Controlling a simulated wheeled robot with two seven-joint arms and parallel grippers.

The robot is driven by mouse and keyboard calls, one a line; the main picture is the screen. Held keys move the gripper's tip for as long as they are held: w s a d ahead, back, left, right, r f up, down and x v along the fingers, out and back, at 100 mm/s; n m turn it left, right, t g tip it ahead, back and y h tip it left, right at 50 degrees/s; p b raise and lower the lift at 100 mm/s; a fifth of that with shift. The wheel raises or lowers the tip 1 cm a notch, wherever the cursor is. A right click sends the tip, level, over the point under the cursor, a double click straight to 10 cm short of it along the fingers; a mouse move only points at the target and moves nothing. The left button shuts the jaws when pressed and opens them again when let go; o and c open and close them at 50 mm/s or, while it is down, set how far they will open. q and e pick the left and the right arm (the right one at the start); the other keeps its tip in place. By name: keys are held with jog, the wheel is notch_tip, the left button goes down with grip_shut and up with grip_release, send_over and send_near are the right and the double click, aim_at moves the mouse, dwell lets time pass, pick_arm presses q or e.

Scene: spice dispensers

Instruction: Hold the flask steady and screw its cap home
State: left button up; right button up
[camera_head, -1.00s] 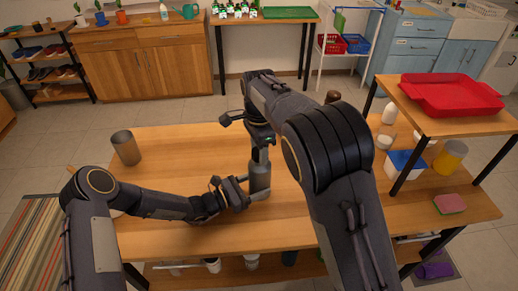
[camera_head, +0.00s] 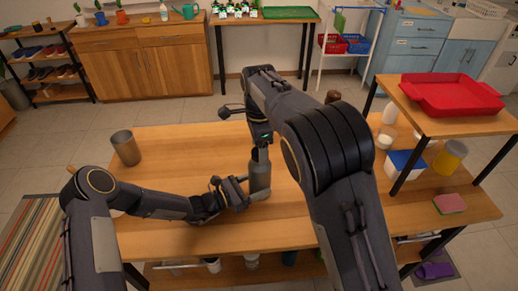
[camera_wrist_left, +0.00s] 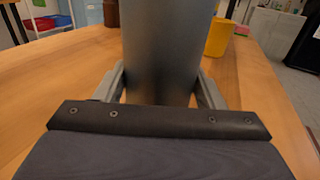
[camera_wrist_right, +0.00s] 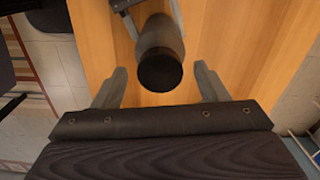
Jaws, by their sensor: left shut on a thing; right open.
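The grey metal flask (camera_head: 260,178) stands upright on the wooden table in the head view. My left gripper (camera_head: 243,192) is shut around its body; in the left wrist view the flask (camera_wrist_left: 160,50) fills the space between the fingers. The dark round cap (camera_wrist_right: 160,72) sits on the flask's top in the right wrist view; how tightly it is seated cannot be told. My right gripper (camera_wrist_right: 160,76) is open above the cap, pointing down, with a finger on either side and clear gaps between. In the head view, the right gripper largely hides the cap.
A metal cup (camera_head: 126,148) stands at the table's left. A raised shelf with a red tray (camera_head: 450,94) is at the right, with a yellow cup (camera_head: 451,158), a blue-and-white container (camera_head: 404,166) and a pink sponge (camera_head: 450,204) nearby. The table around the flask is clear.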

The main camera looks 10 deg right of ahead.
notch_tip(320, 180, up, 11)
dwell(0.3)
pick_arm(q)
jog(key=o, duration=0.9)
jog(key=shift+o, duration=0.2)
jog(key=shift+a, duration=0.1)
